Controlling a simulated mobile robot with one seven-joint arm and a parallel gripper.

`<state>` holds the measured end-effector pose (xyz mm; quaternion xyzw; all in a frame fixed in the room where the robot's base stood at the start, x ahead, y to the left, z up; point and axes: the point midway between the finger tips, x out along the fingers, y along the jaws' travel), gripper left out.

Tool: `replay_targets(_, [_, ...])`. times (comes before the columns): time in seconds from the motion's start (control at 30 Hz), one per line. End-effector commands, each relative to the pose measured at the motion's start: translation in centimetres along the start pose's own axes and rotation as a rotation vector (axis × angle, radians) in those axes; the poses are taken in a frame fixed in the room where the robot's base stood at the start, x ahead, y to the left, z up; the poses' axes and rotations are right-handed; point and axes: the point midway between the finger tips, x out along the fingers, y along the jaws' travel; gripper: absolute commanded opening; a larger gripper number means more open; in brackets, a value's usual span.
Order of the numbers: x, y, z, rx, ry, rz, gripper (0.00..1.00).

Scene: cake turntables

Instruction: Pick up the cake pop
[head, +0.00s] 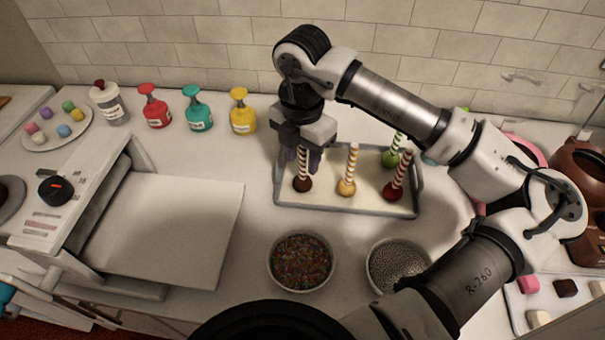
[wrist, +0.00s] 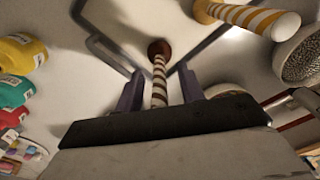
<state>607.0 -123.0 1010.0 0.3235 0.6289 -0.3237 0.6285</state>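Several cake pops stand ball-down with striped sticks up on a grey-rimmed tray (head: 345,209). The brown cake pop (head: 302,185) is at the left, with the yellow one (head: 346,188), the red one (head: 392,191) and the green one (head: 389,160) to its right. My gripper (head: 303,160) points down over the brown pop, its fingers on either side of the stick.
A bowl of colored sprinkles (head: 300,262) and a bowl of silver beads (head: 396,264) stand in front of the tray. Red (head: 155,108), teal (head: 197,110) and yellow (head: 243,112) bottles stand back left. A white turntable machine (head: 160,225) is at left.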

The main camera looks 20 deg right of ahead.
Motion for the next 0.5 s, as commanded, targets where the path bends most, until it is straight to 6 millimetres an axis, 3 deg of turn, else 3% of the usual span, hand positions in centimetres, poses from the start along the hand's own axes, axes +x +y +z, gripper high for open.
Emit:
replay_targets(0.27, [0.31, 0.01, 0.00, 0.000, -0.001, 0.001, 0.37])
replay_targets(0.5, [0.29, 0.01, 0.00, 0.000, 0.000, 0.000, 0.06])
